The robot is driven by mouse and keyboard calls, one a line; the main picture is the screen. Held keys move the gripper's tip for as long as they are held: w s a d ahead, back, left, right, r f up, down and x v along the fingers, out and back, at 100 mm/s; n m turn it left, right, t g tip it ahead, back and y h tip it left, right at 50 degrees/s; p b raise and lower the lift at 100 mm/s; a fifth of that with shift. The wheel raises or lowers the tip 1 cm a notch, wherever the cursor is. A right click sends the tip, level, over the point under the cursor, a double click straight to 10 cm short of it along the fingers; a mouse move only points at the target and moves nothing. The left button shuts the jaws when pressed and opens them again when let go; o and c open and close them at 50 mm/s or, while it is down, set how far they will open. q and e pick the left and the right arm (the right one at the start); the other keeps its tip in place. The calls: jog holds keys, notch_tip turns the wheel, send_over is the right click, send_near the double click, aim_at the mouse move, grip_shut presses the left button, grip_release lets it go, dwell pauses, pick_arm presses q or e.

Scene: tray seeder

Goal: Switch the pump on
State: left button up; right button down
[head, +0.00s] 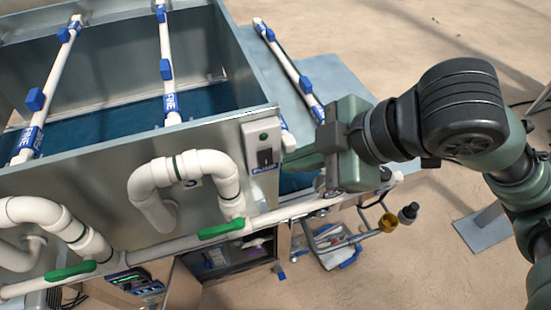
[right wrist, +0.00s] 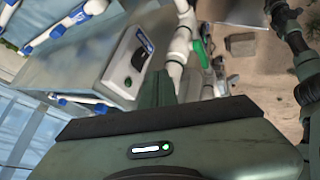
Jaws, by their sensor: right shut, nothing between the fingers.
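The pump switch box (head: 263,146) is a pale box on the front corner of the metal tank, with a small green round lamp above a dark rocker and a blue PUMP label below. In the right wrist view the box (right wrist: 122,62) lies just left of my fingers, its dark rocker (right wrist: 138,60) facing them. I cannot tell whether the lamp is lit or which way the rocker is tipped. My right gripper (head: 289,160) is shut and empty, its tips close to the right of the box; contact cannot be made out. My left gripper is not in view.
The tank wall (head: 85,165) carries white pipes; a bent pipe (head: 190,163) stands left of the switch. Green valve handles (head: 222,230) sit on the lower pipe. A yellow cup-like part (head: 388,222) is below my arm. The floor at right is mostly open.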

aim_at(266, 157)
jog(key=shift+n+h, duration=0.7)
jog(key=shift+n, duration=0.1)
jog(key=s+d+r, duration=0.2)
jog(key=r, duration=0.1)
jog(key=shift+s+d, duration=0.3)
jog(key=shift+d, duration=0.1)
jog(key=w+r+p+x, duration=0.1)
jog(key=p+x, duration=0.3)
jog(key=x, duration=0.8)
jog(key=shift+w+a+p, duration=0.15)
jog(key=shift+w+p, duration=0.15)
jog(key=shift+w, duration=0.65)
